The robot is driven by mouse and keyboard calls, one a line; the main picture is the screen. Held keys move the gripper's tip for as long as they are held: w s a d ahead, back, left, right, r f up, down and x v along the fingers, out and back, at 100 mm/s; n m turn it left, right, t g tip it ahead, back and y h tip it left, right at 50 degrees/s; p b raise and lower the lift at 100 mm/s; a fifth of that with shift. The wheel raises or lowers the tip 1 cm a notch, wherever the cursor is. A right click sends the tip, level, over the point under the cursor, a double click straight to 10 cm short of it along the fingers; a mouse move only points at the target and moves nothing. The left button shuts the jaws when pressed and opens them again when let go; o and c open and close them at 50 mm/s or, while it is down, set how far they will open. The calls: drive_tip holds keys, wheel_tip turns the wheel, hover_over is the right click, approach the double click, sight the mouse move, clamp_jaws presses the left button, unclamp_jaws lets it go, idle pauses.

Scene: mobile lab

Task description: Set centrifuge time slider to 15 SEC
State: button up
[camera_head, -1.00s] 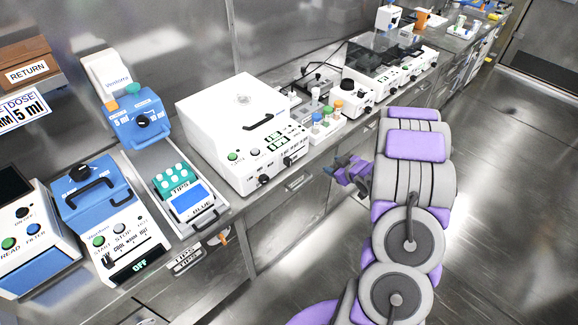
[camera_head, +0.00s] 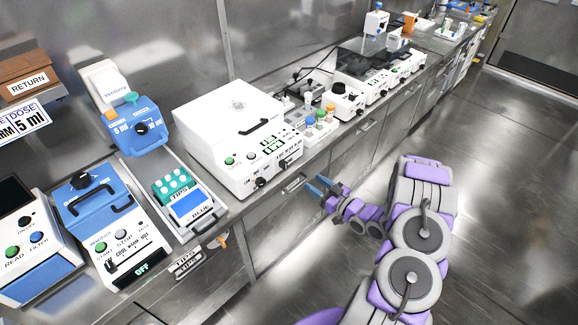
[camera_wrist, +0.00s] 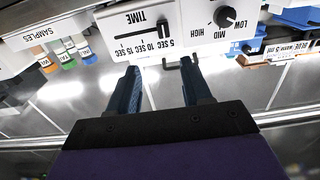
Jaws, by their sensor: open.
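The centrifuge (camera_head: 215,130) is the white box with a black lid handle on the bench in the head view. The wrist view shows its front panel upside down, with the TIME slider (camera_wrist: 162,22). The slider's black handle is near the right end of its track, by the 5 SEC mark; the 15 SEC mark (camera_wrist: 125,48) is at the left end. My gripper (camera_wrist: 160,68) is open and empty, its two blue fingers pointing at the panel below the labels. In the head view, my gripper (camera_head: 320,187) is in front of the bench, apart from the centrifuge.
A LOW-MID-HIGH knob (camera_wrist: 225,17) sits right of the slider in the wrist view. The samples rack (camera_head: 318,132) with coloured caps stands beside the centrifuge. A tips tray (camera_head: 190,205) is left of it. The aisle floor is clear.

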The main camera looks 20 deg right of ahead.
drive_tip(key=b, duration=0.1)
approach(286, 164)
drive_tip(key=a+x, duration=0.1)
drive_tip(key=x, duration=0.3)
drive_tip(key=w, duration=0.2)
drive_tip(key=w+b, duration=0.1)
drive_tip(key=w, duration=0.1)
drive_tip(key=shift+w+a+f, duration=0.2)
drive_tip(key=shift+w, duration=0.15)
drive_tip(key=shift+w+a+r, duration=0.1)
drive_tip(key=shift+w+a, duration=0.1)
drive_tip(key=shift+a, duration=0.25)
drive_tip(key=shift+d, duration=0.25)
drive_tip(key=c, duration=0.5)
clamp_jaws()
